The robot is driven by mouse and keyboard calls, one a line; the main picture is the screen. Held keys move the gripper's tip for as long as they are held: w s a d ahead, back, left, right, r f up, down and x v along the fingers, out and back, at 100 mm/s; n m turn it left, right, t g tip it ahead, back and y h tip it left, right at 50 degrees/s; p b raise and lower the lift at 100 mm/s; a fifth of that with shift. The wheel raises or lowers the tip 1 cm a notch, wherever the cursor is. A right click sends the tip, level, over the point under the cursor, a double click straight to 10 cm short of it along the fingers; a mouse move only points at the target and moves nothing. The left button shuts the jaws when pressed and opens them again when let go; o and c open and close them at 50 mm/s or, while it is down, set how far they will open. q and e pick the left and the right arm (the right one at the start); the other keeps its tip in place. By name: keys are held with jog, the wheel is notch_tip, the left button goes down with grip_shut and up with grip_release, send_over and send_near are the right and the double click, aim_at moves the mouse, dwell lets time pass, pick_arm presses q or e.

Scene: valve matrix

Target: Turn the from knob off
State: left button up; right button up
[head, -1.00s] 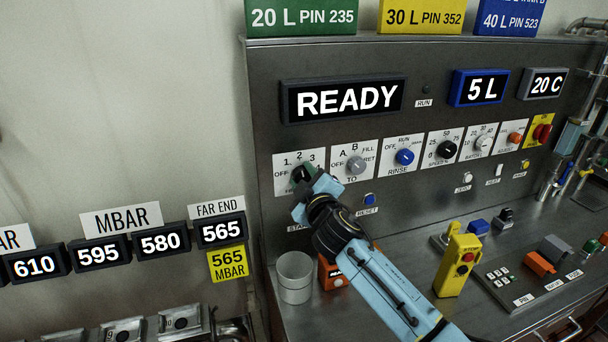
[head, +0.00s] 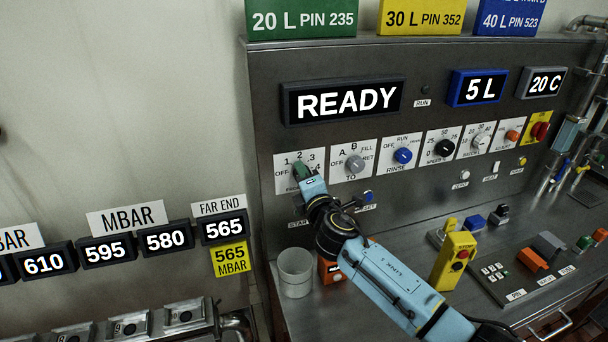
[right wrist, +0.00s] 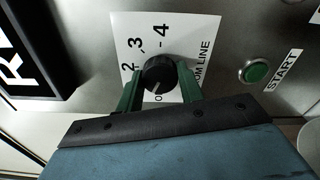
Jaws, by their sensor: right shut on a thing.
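The from knob (right wrist: 158,72) is black and round, on a white plate (right wrist: 125,32) marked 2, 3, 4 and "OM LINE" in the right wrist view. A white mark on the knob lies on its lower side, toward a letter O that is partly cut off by my gripper. My right gripper (right wrist: 159,88) has its green fingers on both sides of the knob and is shut on it. In the head view my right gripper (head: 301,171) covers most of the knob at the leftmost plate (head: 285,159). My left gripper is not in view.
The grey TO knob (head: 355,164) and blue RINSE knob (head: 403,155) sit to the right on the panel. The green START button (right wrist: 256,71) is close by. A grey cup (head: 296,272) and a yellow pendant (head: 455,262) stand on the bench below.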

jog(key=n+p, duration=0.1)
jog(key=n, duration=0.3)
jog(key=shift+n, duration=0.3)
dwell(0.3)
jog(key=o, duration=1)
jog(key=shift+s, duration=0.1)
jog(key=p+v, duration=0.1)
jog(key=v, duration=1.2)
jog(key=shift+d, duration=0.1)
